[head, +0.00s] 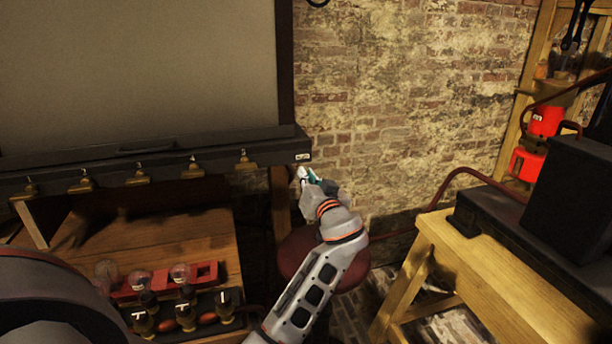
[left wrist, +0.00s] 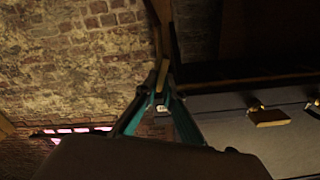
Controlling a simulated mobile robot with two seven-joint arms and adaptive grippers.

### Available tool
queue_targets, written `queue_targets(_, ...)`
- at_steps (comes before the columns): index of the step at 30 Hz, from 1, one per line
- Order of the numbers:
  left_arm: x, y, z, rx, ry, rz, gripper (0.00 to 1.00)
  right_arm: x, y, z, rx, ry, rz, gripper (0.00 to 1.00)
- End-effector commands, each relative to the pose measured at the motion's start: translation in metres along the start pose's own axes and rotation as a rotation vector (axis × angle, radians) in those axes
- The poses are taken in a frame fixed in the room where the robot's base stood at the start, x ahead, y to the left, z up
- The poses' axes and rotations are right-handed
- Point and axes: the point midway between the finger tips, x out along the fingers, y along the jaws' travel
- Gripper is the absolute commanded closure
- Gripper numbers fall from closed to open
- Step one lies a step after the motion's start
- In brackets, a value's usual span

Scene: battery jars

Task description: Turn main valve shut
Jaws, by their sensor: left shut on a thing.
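My left gripper (head: 309,176) reaches up beside the labelled right end of a dark rail (head: 220,158), in front of the brick wall. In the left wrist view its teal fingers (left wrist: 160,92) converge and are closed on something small. A thin yellowish strip (left wrist: 162,74) shows at the fingertips, but I cannot tell whether it is the held thing or lies behind them. No main valve can be clearly identified. A dark red rounded thing (head: 297,256) sits low behind my left forearm, partly hidden. My right gripper is not in view.
Brass clips (head: 138,176) line the rail. Below left, glass bulbs (head: 180,273) and brass-and-black fittings (head: 186,313) stand on a wooden surface. At right, a wooden bench (head: 470,275) carries a black box (head: 565,195); a red hose (head: 450,182) and red canisters (head: 528,163) are near it.

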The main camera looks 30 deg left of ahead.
Motion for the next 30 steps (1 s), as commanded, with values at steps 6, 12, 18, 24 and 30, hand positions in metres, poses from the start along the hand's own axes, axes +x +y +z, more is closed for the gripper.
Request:
queue_targets(6, 0.000, 0.002, -0.002, 0.207, -0.001, 0.001, 1.00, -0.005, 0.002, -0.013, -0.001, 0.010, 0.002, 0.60)
queue_targets(12, 0.000, 0.005, -0.001, 0.397, -0.001, 0.001, 1.00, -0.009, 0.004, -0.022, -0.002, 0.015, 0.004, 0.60)
queue_targets(18, 0.000, 0.007, -0.001, 0.587, 0.000, 0.001, 1.00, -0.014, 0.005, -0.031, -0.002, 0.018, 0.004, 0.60)
queue_targets(24, 0.000, 0.009, 0.001, 0.778, 0.001, 0.001, 1.00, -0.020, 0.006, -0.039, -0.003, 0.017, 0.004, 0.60)
queue_targets(30, 0.000, 0.010, 0.003, 0.955, 0.002, 0.001, 1.00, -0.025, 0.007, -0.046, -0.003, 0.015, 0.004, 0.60)
